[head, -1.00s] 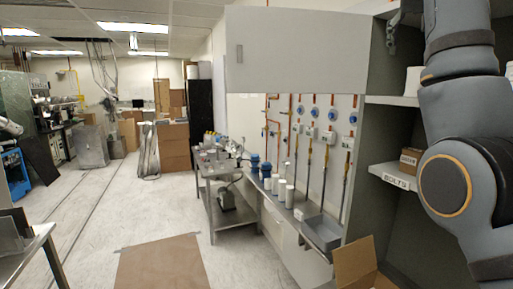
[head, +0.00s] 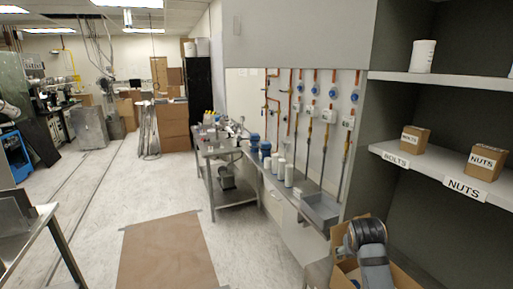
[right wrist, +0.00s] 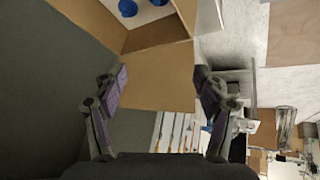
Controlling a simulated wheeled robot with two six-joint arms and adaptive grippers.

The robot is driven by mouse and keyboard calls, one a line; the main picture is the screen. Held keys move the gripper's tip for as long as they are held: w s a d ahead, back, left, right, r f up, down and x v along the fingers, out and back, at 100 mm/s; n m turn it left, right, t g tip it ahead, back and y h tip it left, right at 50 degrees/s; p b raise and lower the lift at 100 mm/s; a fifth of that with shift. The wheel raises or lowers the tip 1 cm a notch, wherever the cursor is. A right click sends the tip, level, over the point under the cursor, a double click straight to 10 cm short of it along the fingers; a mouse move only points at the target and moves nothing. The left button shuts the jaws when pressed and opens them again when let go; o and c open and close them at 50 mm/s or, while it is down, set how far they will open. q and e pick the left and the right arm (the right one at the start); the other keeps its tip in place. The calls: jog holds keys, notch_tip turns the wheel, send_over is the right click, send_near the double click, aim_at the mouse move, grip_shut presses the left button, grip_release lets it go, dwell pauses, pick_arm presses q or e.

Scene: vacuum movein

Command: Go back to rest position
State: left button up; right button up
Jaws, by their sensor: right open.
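My right arm (head: 368,250) shows at the lower right of the head view, low over an open cardboard box (head: 400,278). Its fingertips cannot be made out there. In the right wrist view my right gripper (right wrist: 161,88) is open, its two purple-padded fingers wide apart with nothing between the pads. A cardboard box (right wrist: 160,32) with blue round things inside lies beyond the fingers, and a flap of it shows behind the gap. I cannot tell whether the gripper touches it. My left gripper is not in view.
Grey shelves (head: 440,168) stand at the right, with a bolts box (head: 415,138), a nuts box (head: 485,162) and a white tub (head: 424,56). A workbench with a grey sink (head: 321,210) is in the middle. A metal table (head: 48,225) is at the left.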

jog(key=s+a+f+n+g+y, duration=0.1)
jog(key=s+a+f, duration=0.1)
jog(key=s+f, duration=0.5)
jog(key=s+a+f+n, duration=0.1)
jog(key=s+f, duration=0.1)
jog(key=s, duration=1)
jog(key=s+a+f+n+g+y, duration=0.1)
jog(key=s+a+f, duration=0.1)
jog(key=s+f, duration=0.5)
jog(key=s+d+f+g, duration=0.1)
jog(key=s+f, duration=0.1)
jog(key=f, duration=1.1)
jog(key=s+d+f+g, duration=0.1)
jog(key=s+d+f, duration=0.1)
jog(key=f, duration=1.1)
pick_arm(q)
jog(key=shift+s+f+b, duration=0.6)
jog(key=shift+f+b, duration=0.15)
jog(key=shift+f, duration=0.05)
pick_arm(e)
jog(key=s+f+m, duration=0.1)
jog(key=s+f, duration=1.5)
jog(key=s, duration=0.2)
jog(key=shift+s+d+f+g, duration=0.15)
jog(key=shift+s+d+g, duration=0.2)
jog(key=shift+g, duration=0.05)
